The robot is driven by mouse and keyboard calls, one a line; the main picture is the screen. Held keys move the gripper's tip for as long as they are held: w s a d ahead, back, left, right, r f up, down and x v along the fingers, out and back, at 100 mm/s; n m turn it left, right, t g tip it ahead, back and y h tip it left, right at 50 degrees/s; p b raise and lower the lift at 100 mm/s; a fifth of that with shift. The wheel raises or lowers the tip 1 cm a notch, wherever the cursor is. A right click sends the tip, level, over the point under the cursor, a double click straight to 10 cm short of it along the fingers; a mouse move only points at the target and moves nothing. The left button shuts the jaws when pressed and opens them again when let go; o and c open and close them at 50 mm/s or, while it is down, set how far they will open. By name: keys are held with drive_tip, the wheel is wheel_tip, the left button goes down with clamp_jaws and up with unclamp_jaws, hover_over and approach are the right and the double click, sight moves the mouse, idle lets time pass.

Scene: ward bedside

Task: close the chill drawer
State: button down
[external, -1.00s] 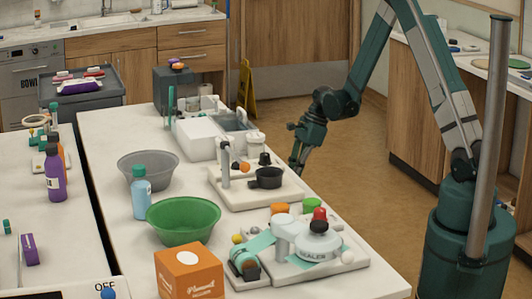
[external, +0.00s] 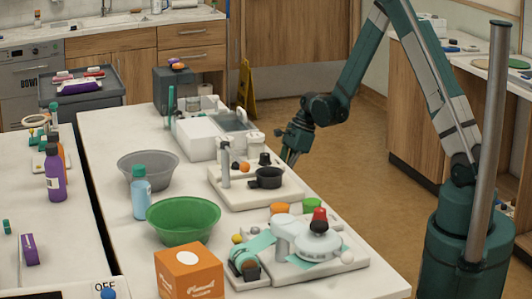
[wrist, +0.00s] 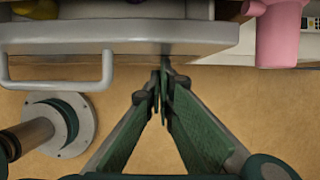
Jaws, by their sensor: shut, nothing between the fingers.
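In the wrist view a pale grey drawer front (wrist: 190,36) with a bar handle (wrist: 55,84) at its left spans the upper left. I take it for the chill drawer; how far it stands out is unclear. In the external view I cannot make out this front. My gripper (wrist: 163,80) is shut and empty, its fingertips close to the front's lower edge, right of the handle. Contact cannot be told. In the external view my gripper (external: 289,158) points down by the table's right edge, beside the white box unit (external: 200,138).
A pink cup (wrist: 279,35) is at the wrist view's top right. On the white table (external: 100,140) stand a tray with a black pan (external: 267,178), a green bowl (external: 183,220), a grey bowl (external: 148,168) and a blue bottle (external: 140,198). Open floor (external: 340,175) lies right of the table.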

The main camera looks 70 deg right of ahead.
drive_tip(key=shift+w+a, duration=1.3)
drive_tip(key=shift+a+r, duration=0.1)
drive_tip(key=s+d+r+p, duration=0.1)
drive_tip(key=s+d+r, duration=0.5)
drive_tip(key=r, duration=0.3)
drive_tip(key=shift+p, duration=0.35)
drive_tip(key=shift+d, duration=0.1)
drive_tip(key=shift+r, duration=0.1)
